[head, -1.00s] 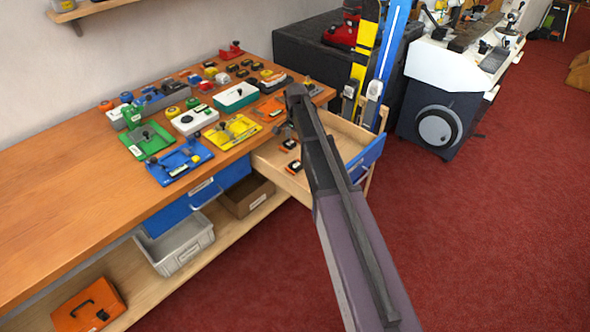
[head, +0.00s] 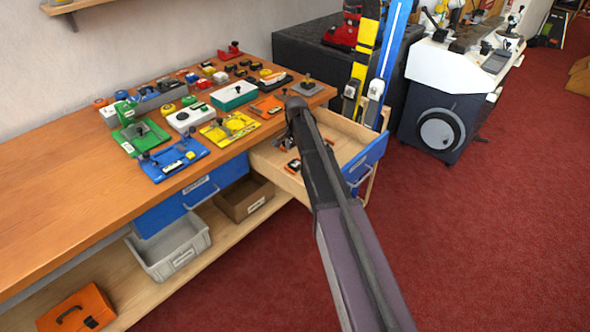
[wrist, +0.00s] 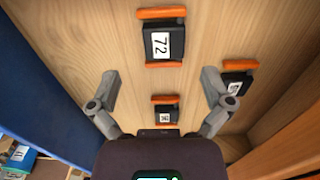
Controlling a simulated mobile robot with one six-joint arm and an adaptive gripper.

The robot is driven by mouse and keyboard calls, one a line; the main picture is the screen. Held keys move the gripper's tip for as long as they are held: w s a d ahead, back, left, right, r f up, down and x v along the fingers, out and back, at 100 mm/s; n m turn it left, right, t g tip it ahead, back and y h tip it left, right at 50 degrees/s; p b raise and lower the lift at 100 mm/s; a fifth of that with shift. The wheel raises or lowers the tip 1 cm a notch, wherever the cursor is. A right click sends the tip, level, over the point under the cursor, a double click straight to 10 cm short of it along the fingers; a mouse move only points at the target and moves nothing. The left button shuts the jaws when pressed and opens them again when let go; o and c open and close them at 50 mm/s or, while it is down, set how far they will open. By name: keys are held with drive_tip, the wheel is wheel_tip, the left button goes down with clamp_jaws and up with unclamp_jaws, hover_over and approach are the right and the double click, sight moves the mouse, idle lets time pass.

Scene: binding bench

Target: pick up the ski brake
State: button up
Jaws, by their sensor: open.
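Three black ski brakes with orange ends lie on the wooden floor of the open drawer (head: 372,154). In the wrist view, the largest-looking brake (wrist: 162,42) bears a white label reading 72 and lies ahead of the fingertips. A second brake (wrist: 237,84) lies by the right finger, and a third (wrist: 166,113) lies nearer the palm, between the fingers. My gripper (wrist: 160,78) is open and empty above the drawer floor. In the head view my arm hides part of the drawer; one brake (head: 292,166) shows beside it.
The bench top (head: 75,165) holds blue, green and yellow jigs and several small parts. The drawer's walls and blue front stand close around my gripper. Yellow and blue skis (head: 385,60) stand behind the drawer. A grey bin (head: 170,252) sits on the lower shelf.

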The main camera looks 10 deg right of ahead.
sight(295, 164)
drive_tip(key=shift+f, duration=0.2)
idle(0.3)
drive_tip(key=shift+w+f+b, duration=0.2)
drive_tip(key=shift+f+b, duration=2.25)
drive_tip(key=shift+b, duration=0.15)
drive_tip(key=c, duration=1.2)
